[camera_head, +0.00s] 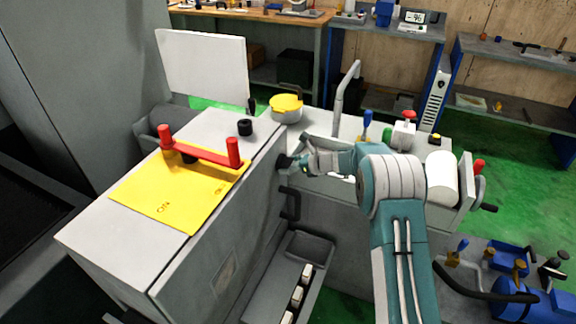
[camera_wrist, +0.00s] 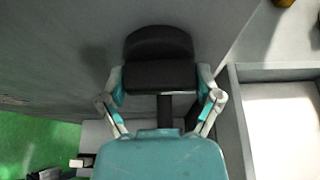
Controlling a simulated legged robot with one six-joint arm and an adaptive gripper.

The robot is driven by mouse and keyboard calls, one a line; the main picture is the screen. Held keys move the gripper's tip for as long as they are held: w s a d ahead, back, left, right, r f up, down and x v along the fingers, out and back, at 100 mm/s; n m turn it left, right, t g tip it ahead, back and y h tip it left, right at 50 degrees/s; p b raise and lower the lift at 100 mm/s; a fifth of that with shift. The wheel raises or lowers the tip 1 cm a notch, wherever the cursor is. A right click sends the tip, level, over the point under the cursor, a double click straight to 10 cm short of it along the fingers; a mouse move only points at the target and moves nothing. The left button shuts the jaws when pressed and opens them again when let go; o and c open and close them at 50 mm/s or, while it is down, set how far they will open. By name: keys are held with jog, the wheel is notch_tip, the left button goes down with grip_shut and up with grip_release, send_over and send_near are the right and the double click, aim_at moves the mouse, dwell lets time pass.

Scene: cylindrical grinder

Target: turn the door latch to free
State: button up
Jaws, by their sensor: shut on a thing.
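The door latch is a small dark piece (camera_head: 284,161) near the upper right edge of the grey cabinet door (camera_head: 235,225). My gripper (camera_head: 291,162) reaches it from the right and is shut on it; in the head view my fingers cover much of it. In the wrist view the dark rounded latch (camera_wrist: 158,43) stands out from the grey door face, with my gripper (camera_wrist: 160,88) around its near part. The exact angle of the latch is hard to tell.
A black door handle (camera_head: 291,204) sits just below the latch. A yellow plate with a red bar handle (camera_head: 200,152) lies on the cabinet top. A grey tray with white blocks (camera_head: 297,290) is below. The machine bed with levers (camera_head: 403,132) stands to the right.

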jog(key=shift+w, duration=0.1)
jog(key=o, duration=0.9)
jog(key=shift+a, duration=0.15)
jog(key=v, duration=1.1)
jog(key=shift+d+r, duration=0.1)
jog(key=shift+d, duration=0.3)
